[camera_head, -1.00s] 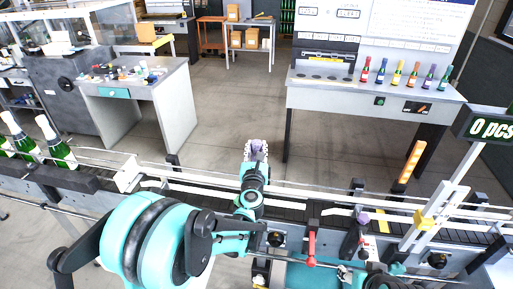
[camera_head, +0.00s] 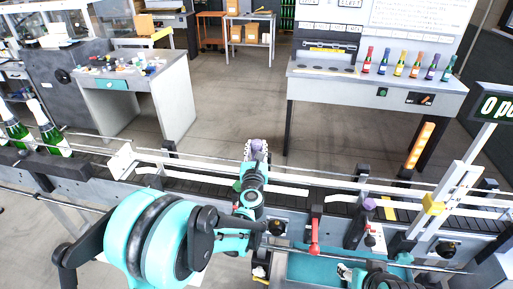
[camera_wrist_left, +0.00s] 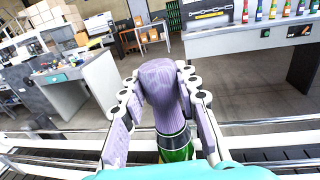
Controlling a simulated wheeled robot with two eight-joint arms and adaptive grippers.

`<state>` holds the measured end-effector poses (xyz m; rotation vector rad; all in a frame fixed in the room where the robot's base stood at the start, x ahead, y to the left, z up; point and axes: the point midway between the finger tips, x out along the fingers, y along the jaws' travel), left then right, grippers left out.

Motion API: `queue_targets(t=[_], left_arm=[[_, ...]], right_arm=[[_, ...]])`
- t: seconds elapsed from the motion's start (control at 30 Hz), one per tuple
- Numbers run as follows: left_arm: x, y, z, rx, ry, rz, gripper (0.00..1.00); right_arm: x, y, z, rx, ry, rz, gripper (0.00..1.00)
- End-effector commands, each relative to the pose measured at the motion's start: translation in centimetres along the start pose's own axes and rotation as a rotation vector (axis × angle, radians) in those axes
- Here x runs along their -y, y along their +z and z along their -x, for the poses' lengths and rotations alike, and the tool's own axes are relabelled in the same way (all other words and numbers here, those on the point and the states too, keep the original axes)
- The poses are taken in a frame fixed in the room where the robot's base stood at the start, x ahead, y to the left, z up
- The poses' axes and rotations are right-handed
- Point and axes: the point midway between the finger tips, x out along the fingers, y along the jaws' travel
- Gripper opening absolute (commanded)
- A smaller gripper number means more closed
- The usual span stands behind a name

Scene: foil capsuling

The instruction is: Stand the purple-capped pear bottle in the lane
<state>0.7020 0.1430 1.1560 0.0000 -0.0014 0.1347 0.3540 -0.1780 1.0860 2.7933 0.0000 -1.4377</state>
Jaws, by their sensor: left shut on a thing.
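My left gripper (camera_head: 256,152) is shut on the purple-capped bottle (camera_head: 259,146), over the conveyor lane (camera_head: 200,185). In the left wrist view the gripper (camera_wrist_left: 160,95) has a finger on each side of the long purple cap (camera_wrist_left: 160,85). Green glass (camera_wrist_left: 177,150) shows below the cap; the bottle's lower body is hidden. Whether its base touches the lane cannot be seen. My right gripper (camera_head: 346,271) is low in the head view, over a teal surface; its fingers are too small to read.
White rails (camera_head: 290,190) run along the lane. Green bottles (camera_head: 50,138) stand at its left end. A purple-topped item (camera_head: 369,204), a red lever (camera_head: 315,235) and a yellow block (camera_head: 433,204) stand to the right. A bench with several coloured bottles (camera_head: 400,64) is beyond.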

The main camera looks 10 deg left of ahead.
Motion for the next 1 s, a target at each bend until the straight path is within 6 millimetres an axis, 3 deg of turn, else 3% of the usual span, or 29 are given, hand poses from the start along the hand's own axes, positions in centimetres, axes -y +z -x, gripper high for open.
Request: queue_targets(t=[0.87, 0.9, 0.97, 1.0], left_arm=[[0.0, -0.97, 0.0, 0.0, 0.0, 0.0, 0.0], [0.0, -0.91, 0.0, 0.0, 0.0, 0.0, 0.38], [0.0, -0.87, -0.01, 0.0, 0.0, 0.0, 0.54], [0.0, -0.87, 0.0, 0.0, 0.0, 0.0, 0.55]], right_arm=[[0.0, 0.57, -0.79, 0.0, 0.0, 0.0, 0.51], [0.0, 0.53, -0.74, 0.0, 0.0, 0.0, 0.51], [0.0, 0.5, -0.71, 0.0, 0.0, 0.0, 0.51], [0.0, 0.5, -0.7, 0.0, 0.0, 0.0, 0.51]])
